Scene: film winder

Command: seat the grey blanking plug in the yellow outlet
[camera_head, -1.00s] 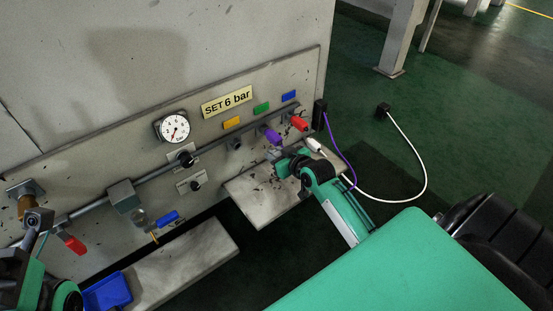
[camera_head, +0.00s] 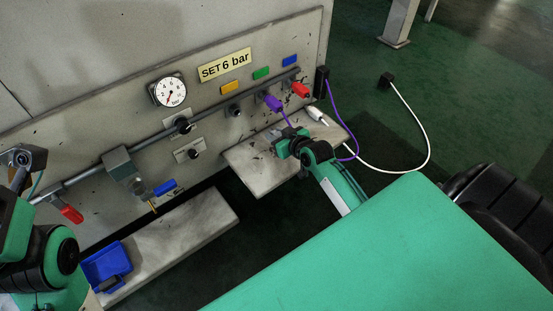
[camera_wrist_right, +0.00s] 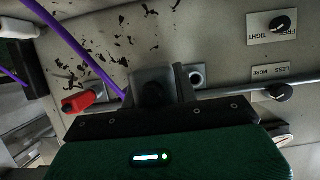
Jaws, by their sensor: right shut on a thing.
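The yellow outlet (camera_head: 235,111) is the open dark fitting under the yellow label (camera_head: 229,87). In the right wrist view, an open round outlet (camera_wrist_right: 197,78) shows just right of my fingers. My right gripper (camera_head: 286,142) is below and right of the yellow outlet, over the small shelf, apart from the panel. It is shut on a small dark grey thing, which looks like the blanking plug (camera_wrist_right: 152,93); the fingers hide most of it. A purple connector (camera_head: 273,103) sits in the outlet under the green label. My left arm is at the left; its fingertips are not clear.
A red connector (camera_head: 300,89) sits under the blue label. A purple hose (camera_head: 338,108) loops close to my right gripper. A white plug (camera_head: 317,116) lies on the small shelf (camera_head: 258,172). A blue tray (camera_head: 107,266) stands on the lower ledge (camera_head: 190,243).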

